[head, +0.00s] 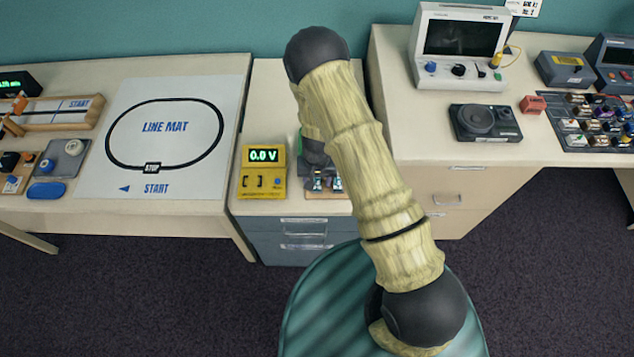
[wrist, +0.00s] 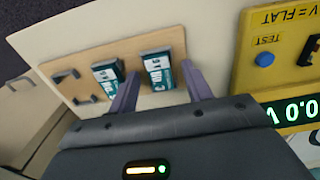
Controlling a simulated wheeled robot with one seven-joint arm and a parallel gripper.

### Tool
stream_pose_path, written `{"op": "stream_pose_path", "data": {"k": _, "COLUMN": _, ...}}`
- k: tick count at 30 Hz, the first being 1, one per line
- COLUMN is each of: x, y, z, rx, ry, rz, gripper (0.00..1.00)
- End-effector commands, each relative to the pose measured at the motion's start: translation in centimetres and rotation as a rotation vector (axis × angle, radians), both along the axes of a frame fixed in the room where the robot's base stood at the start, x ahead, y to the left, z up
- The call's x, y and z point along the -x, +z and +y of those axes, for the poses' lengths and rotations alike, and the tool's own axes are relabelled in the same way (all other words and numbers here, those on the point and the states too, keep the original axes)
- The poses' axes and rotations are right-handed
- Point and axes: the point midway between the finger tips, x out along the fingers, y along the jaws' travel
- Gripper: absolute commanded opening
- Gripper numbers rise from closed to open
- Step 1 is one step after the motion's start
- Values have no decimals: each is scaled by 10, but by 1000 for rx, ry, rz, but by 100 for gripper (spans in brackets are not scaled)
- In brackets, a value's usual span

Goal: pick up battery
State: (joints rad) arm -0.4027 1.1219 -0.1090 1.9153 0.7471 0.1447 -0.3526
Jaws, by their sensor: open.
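Two small batteries with white and teal labels sit in a wooden holder; in the wrist view one is at the left (wrist: 107,74) and one at the right (wrist: 158,70). They also show small in the head view, left (head: 317,183) and right (head: 337,184). My gripper (wrist: 160,76) is open. Its fingers appear on either side of the right battery, the left finger between the two batteries. I cannot tell whether the fingers touch it or how far above it they are. In the head view my arm hides most of the gripper and part of the holder.
The wooden holder (wrist: 172,38) has empty metal clips (wrist: 70,77) at its left end. A yellow tester (head: 263,185) reading 0.0 V stands beside it. A line mat (head: 165,135) lies on the left table. A black speaker unit (head: 484,123) sits on the right table.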

Motion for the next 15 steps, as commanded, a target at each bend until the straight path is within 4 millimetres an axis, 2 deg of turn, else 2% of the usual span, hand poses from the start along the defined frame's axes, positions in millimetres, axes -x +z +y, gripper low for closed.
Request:
{"op": "stream_pose_path", "data": {"k": 11, "x": 0, "y": 0, "z": 0, "rx": 0, "ry": 0, "rz": 0, "gripper": 49}}
{"op": "stream_pose_path", "data": {"k": 12, "x": 0, "y": 0, "z": 0, "rx": 0, "ry": 0, "rz": 0, "gripper": 48}}
{"op": "stream_pose_path", "data": {"k": 15, "x": 0, "y": 0, "z": 0, "rx": 0, "ry": 0, "rz": 0, "gripper": 28}}
